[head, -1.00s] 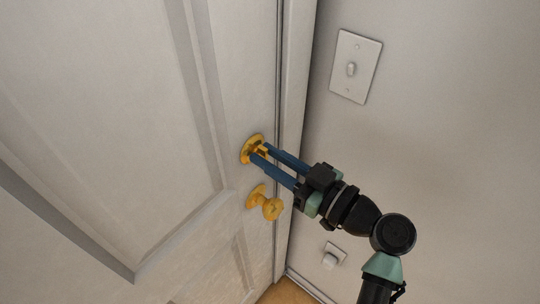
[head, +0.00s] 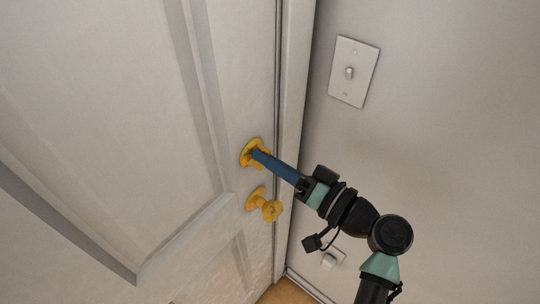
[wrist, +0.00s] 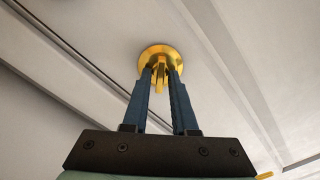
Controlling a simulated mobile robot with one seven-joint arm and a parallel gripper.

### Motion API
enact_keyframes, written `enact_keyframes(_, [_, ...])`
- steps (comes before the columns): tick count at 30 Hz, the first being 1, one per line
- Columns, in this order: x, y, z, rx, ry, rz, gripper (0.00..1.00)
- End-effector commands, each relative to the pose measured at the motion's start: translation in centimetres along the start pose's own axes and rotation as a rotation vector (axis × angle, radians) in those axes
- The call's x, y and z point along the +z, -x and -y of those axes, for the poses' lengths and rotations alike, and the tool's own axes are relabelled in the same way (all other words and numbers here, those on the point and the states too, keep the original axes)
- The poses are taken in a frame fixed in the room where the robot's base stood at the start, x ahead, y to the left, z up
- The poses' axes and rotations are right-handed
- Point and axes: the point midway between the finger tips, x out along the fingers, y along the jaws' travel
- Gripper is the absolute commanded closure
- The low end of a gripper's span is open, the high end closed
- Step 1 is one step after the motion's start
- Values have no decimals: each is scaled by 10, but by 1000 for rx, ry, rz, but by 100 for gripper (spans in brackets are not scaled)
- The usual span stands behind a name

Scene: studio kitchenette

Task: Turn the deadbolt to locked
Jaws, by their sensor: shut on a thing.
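The gold deadbolt (head: 249,147) is mounted on the white door, above the gold door knob (head: 270,209). It shows as a round gold plate with a thumb-turn in the wrist view (wrist: 159,55). My gripper (head: 258,155) is at the deadbolt, its blue fingers reaching the plate. In the wrist view, the two fingers (wrist: 160,80) stand on either side of the thumb-turn, shut on it. In the head view the fingers line up as one, so the thumb-turn is largely hidden there.
The white door (head: 100,120) is flush in its frame (head: 296,90). A light switch plate (head: 354,72) is on the wall to the right. A small white wall fitting (head: 332,258) sits low, partly behind my arm. The wall by the switch is clear.

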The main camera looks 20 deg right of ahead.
Motion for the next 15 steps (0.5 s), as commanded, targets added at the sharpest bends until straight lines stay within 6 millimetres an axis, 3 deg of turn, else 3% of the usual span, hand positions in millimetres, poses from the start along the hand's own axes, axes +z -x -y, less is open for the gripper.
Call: enact_keyframes(15, [-2,0,0,0,-476,-1,100])
